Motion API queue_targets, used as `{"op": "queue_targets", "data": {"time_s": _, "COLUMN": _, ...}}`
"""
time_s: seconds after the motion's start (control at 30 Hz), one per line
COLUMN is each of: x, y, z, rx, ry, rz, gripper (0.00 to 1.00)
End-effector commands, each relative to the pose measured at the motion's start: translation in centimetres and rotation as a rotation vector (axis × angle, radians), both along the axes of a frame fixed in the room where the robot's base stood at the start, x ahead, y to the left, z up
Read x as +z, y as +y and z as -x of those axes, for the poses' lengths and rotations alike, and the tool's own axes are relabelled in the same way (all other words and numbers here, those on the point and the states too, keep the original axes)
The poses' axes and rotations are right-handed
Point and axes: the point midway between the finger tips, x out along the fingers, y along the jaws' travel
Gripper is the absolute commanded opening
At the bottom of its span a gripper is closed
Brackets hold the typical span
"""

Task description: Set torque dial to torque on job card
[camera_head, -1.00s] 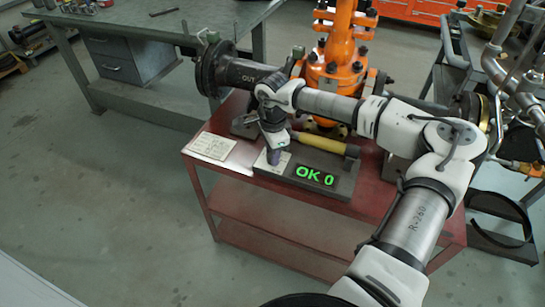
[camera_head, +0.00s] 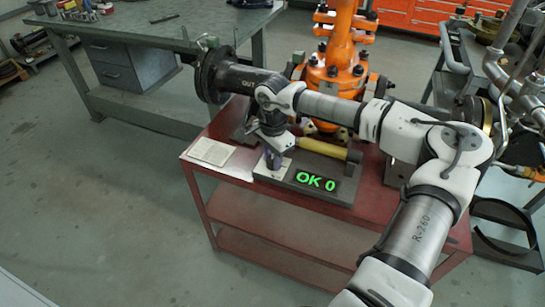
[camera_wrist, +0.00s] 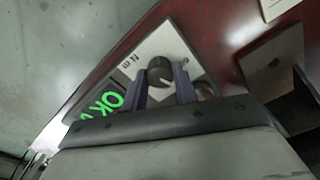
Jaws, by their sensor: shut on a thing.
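The torque dial (camera_wrist: 160,67) is a dark round knob on a light plate (camera_wrist: 146,46), seen in the wrist view. My gripper (camera_wrist: 162,84) has its two purple fingers closed on opposite sides of the knob. In the head view my gripper (camera_head: 272,158) points down at the light plate on the tester's left end, and the knob is hidden there. The dial's setting cannot be read.
A yellow-handled tool (camera_head: 322,148) lies across the grey tester base. A grey workbench (camera_head: 140,35) is at the back left.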

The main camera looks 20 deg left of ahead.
Motion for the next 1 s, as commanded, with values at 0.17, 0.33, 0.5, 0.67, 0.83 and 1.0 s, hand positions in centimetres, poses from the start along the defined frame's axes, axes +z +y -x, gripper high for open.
{"op": "queue_targets", "data": {"time_s": 0.17, "x": 0.1, "y": 0.1, "z": 0.0, "rx": 0.000, "ry": 0.000, "rz": -0.002, "gripper": 0.34}}
{"op": "queue_targets", "data": {"time_s": 0.33, "x": 0.1, "y": 0.0, "z": 0.0, "rx": -0.001, "ry": 0.000, "rz": -0.001, "gripper": 0.50}}
{"op": "queue_targets", "data": {"time_s": 0.5, "x": 0.0, "y": 0.0, "z": 0.0, "rx": -0.001, "ry": 0.000, "rz": -0.001, "gripper": 0.50}}
{"op": "queue_targets", "data": {"time_s": 0.67, "x": 0.6, "y": 0.0, "z": 0.0, "rx": -0.002, "ry": 0.000, "rz": -0.001, "gripper": 0.50}}
{"op": "queue_targets", "data": {"time_s": 0.83, "x": 3.2, "y": -0.1, "z": 0.0, "rx": -0.002, "ry": -0.004, "rz": 0.000, "gripper": 0.50}}
{"op": "queue_targets", "data": {"time_s": 1.0, "x": 7.3, "y": -0.1, "z": 0.0, "rx": -0.002, "ry": -0.004, "rz": 0.000, "gripper": 0.50}}
